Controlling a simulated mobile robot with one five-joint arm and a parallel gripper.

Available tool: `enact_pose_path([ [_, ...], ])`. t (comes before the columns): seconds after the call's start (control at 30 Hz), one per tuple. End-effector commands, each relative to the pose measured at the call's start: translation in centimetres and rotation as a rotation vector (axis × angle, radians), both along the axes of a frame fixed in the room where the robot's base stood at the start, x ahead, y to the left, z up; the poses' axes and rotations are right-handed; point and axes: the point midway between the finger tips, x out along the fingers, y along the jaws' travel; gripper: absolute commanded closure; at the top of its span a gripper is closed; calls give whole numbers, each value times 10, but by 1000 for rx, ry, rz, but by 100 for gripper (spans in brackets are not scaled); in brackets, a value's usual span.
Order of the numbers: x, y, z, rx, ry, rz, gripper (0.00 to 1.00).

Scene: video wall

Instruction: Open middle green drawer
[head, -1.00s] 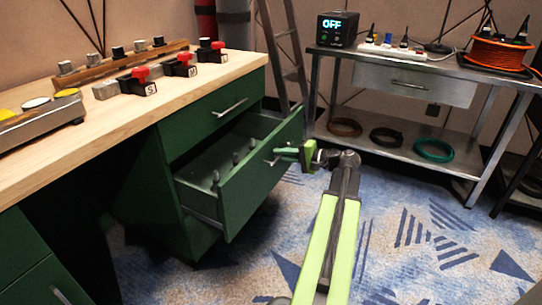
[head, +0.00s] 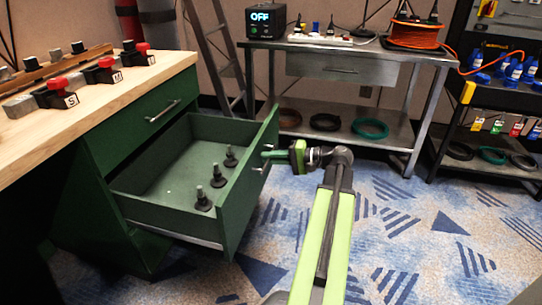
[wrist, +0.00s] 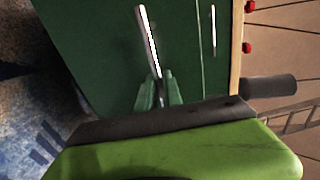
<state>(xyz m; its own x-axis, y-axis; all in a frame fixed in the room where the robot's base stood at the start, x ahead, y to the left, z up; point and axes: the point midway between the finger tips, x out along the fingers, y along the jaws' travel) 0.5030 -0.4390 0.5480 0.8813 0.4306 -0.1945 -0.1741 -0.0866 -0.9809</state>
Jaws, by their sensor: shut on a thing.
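The middle green drawer (head: 252,188) stands pulled well out of the green cabinet under the wooden workbench. Its inside is visible, with several dark knobbed pegs (head: 203,199) standing on its floor near the front. My gripper (head: 268,156) is at the outer side of the drawer front, shut on the drawer's metal handle. In the wrist view my green fingers (wrist: 159,92) close around the lower part of the silver handle (wrist: 148,38). The upper green drawer (head: 150,125) above it is closed.
The workbench top (head: 150,72) holds red-knobbed switches (head: 104,70). A metal table (head: 340,48) with a device reading OFF (head: 266,20) stands behind. A ladder (head: 215,55) leans between them. A dark shelf (head: 500,95) is at right. Patterned carpet (head: 400,230) is open in front.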

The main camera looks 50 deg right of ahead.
Motion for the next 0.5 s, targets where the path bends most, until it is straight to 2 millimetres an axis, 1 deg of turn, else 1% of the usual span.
enact_pose_path([
  [0.03, 0, 5, 0, 1, 2, 13, 100],
  [0.3, 2, 11, -1, 2, 3, 25, 100],
  [0.33, 2, 11, -1, 2, 3, 25, 87],
  [0.47, 4, 12, -1, 2, 3, 25, 70],
  [0.5, 4, 12, -1, 2, 3, 25, 67],
])
